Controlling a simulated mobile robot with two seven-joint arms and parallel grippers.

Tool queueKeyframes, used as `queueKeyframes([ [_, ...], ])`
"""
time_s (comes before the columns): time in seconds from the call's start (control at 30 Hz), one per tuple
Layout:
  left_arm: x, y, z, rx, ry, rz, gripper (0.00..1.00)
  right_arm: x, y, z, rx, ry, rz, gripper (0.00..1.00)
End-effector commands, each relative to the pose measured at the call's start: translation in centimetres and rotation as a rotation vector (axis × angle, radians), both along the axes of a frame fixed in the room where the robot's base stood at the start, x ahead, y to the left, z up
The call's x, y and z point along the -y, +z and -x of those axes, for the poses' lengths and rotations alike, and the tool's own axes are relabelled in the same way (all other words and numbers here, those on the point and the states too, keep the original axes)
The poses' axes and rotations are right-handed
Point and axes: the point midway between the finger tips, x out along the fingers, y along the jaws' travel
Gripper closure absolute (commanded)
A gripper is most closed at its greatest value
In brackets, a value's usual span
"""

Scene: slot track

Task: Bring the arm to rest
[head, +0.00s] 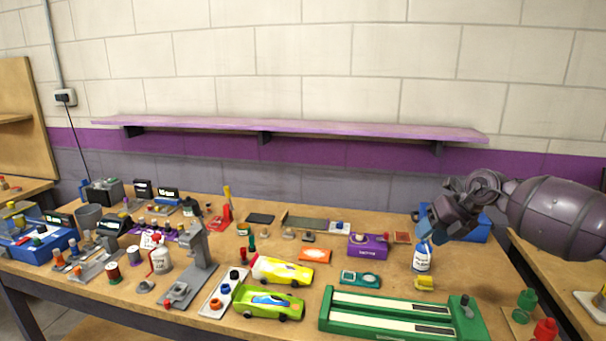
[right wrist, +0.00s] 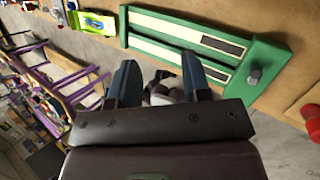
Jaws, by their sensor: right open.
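My right gripper (head: 436,236) hangs over the right part of the workbench, its arm coming in from the right. In the right wrist view the two fingers of this gripper (right wrist: 160,80) stand apart. A white bottle with a dark label (head: 422,259) stands upright right below the fingertips in the head view. A whitish and dark shape (right wrist: 161,92) shows between the fingers in the right wrist view; part of it is hidden, and I cannot tell whether the fingers touch it. My left gripper is not in view.
A green slot track (head: 385,318) lies at the front right. A blue bin (head: 470,232) is behind the gripper. A purple shelf (head: 300,128) runs along the wall.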

Motion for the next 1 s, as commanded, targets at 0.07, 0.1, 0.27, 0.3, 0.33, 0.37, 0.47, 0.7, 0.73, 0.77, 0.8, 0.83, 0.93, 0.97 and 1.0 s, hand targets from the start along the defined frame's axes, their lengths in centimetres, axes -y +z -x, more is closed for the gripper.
queueKeyframes([
  [0.07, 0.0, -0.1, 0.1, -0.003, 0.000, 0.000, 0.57, -4.4, 2.4, -0.5, 0.091, 0.038, -0.168, 0.56],
  [0.1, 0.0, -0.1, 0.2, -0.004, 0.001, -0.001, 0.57, -6.4, 3.3, -0.5, 0.128, 0.048, -0.259, 0.56],
  [0.27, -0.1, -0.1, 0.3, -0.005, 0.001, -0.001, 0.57, -12.8, 5.4, 0.4, 0.214, 0.017, -0.630, 0.56],
  [0.3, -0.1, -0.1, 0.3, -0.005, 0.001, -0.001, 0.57, -13.9, 5.7, 0.8, 0.223, -0.010, -0.726, 0.56],
  [0.33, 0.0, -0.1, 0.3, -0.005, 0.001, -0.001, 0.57, -14.7, 5.7, 1.1, 0.224, -0.035, -0.796, 0.56],
  [0.37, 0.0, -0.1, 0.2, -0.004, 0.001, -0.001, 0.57, -15.3, 5.8, 1.4, 0.223, -0.067, -0.868, 0.56],
  [0.47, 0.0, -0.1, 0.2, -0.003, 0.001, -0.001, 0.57, -16.4, 5.2, 2.4, 0.199, -0.201, -1.084, 0.56],
  [0.7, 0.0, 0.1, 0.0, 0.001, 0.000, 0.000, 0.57, -15.3, 0.8, 4.8, 0.059, -0.598, -1.432, 0.56],
  [0.73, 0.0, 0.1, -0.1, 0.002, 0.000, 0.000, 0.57, -15.0, 0.0, 5.2, 0.036, -0.652, -1.463, 0.56],
  [0.77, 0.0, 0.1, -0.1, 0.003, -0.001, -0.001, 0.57, -14.6, -0.8, 5.6, 0.013, -0.706, -1.491, 0.56],
  [0.8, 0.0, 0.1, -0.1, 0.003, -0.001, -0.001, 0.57, -14.2, -2.0, 6.2, -0.019, -0.774, -1.526, 0.56],
  [0.83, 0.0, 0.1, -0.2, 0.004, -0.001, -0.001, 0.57, -13.8, -2.9, 6.6, -0.043, -0.828, -1.550, 0.56],
  [0.93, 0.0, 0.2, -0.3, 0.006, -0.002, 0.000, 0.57, -12.5, -6.1, 8.4, -0.129, -1.002, -1.613, 0.56],
  [0.97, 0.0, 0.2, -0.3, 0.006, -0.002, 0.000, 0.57, -12.1, -7.1, 9.0, -0.156, -1.052, -1.631, 0.56],
  [1.0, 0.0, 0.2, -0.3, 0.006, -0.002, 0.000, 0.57, -11.6, -8.4, 9.9, -0.192, -1.119, -1.650, 0.56],
])
